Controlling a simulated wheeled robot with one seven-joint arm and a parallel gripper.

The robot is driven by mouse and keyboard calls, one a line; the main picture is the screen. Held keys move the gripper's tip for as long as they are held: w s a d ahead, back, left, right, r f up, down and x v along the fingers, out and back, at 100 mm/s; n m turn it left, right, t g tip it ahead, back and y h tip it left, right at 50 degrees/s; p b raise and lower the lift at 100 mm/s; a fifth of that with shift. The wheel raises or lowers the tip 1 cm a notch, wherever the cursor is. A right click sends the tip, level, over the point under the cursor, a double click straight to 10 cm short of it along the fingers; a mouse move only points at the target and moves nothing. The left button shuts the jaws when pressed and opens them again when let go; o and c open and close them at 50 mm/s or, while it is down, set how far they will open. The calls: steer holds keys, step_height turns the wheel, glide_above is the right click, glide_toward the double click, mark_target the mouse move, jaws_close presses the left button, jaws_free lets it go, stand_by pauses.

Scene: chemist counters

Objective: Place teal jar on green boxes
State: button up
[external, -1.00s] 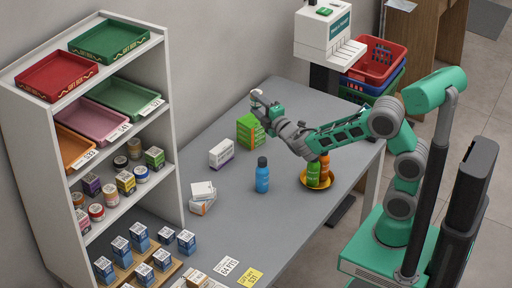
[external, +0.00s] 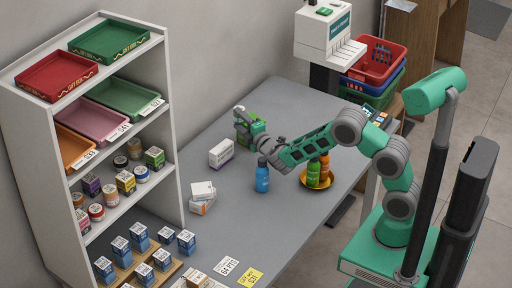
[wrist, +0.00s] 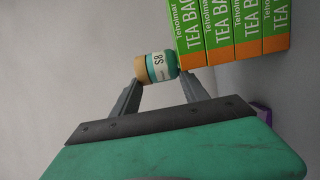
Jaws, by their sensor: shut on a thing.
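The teal jar (wrist: 158,67) has a tan lid and a white label marked S8. My gripper (wrist: 155,76) is shut on it, with a finger on either side, in the wrist view. The green boxes (wrist: 240,28) stand in a row with orange edges, right beside the jar's teal end in that view; whether they touch cannot be told. In the external view my gripper (external: 241,116) is at the left side of the green boxes (external: 259,136), and my wrist hides much of them. The jar is too small to make out clearly there.
A shelf (external: 155,110) stands left. Stacked baskets (external: 376,62) stand behind right.

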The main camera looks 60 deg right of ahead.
steer(key=o, duration=1.6)
steer(key=shift+r+p, duration=0.3)
steer(key=shift+p, duration=0.1)
steer(key=b+v, duration=0.2)
steer(key=v, duration=1)
steer(key=shift+f, duration=0.2)
